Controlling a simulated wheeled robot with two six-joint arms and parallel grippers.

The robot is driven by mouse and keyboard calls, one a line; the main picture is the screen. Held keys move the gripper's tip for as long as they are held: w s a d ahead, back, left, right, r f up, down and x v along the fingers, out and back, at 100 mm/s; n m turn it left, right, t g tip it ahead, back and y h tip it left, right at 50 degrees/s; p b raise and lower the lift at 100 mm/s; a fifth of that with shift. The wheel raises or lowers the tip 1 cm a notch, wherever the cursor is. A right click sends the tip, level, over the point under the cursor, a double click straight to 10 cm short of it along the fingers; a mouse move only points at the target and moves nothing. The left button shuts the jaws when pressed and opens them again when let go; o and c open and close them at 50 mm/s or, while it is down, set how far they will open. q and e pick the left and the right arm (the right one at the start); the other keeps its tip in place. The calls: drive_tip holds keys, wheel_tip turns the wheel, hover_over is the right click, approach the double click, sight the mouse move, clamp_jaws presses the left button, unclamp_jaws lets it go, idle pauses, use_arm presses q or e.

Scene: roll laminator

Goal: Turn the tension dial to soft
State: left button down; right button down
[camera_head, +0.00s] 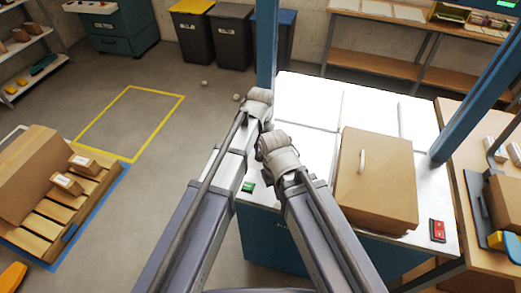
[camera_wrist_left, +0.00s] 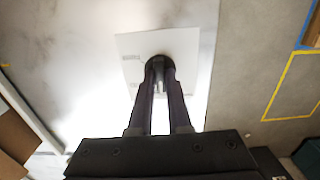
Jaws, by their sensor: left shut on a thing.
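A dark round tension dial (camera_wrist_left: 160,63) sits on a pale plate (camera_wrist_left: 132,46) with small printed marks on the machine's white top. My left gripper (camera_wrist_left: 159,70) is shut on the dial, with one finger on each side of it. The fingers cover part of the dial, and I cannot read its setting. In the head view the white-topped machine (camera_head: 308,103) stands at centre right. My arm links reach over its left side and hide the dial and fingertips there. I cannot make out my right gripper in either view.
A brown box-like block (camera_head: 375,185) with a pale handle stands on the machine's top. A red switch (camera_head: 437,230) is at the right front corner and a green one (camera_head: 248,187) at the left. Blue posts (camera_head: 266,45) rise beside the machine.

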sight(260, 152)
idle(0.3)
use_arm(q)
drive_tip(key=c, duration=0.9)
unclamp_jaws()
drive_tip(key=shift+o, duration=0.2)
drive_tip(key=shift+r, duration=0.1)
use_arm(e)
drive_tip(key=shift+r, duration=0.15)
use_arm(q)
wheel_tip(260, 152, up, 8)
drive_tip(key=p, duration=0.8)
drive_tip(key=shift+f, duration=0.2)
use_arm(e)
wheel_tip(260, 152, up, 8)
drive_tip(key=shift+f, duration=0.2)
use_arm(q)
drive_tip(key=shift+a, duration=0.1)
drive_tip(key=s+a, duration=0.3)
drive_tip(key=s, duration=0.5)
drive_tip(key=s+a+y, duration=0.1)
drive_tip(key=s+a, duration=0.2)
drive_tip(key=s, duration=0.6)
drive_tip(key=shift+a, duration=0.15)
use_arm(e)
drive_tip(key=shift+f, duration=0.1)
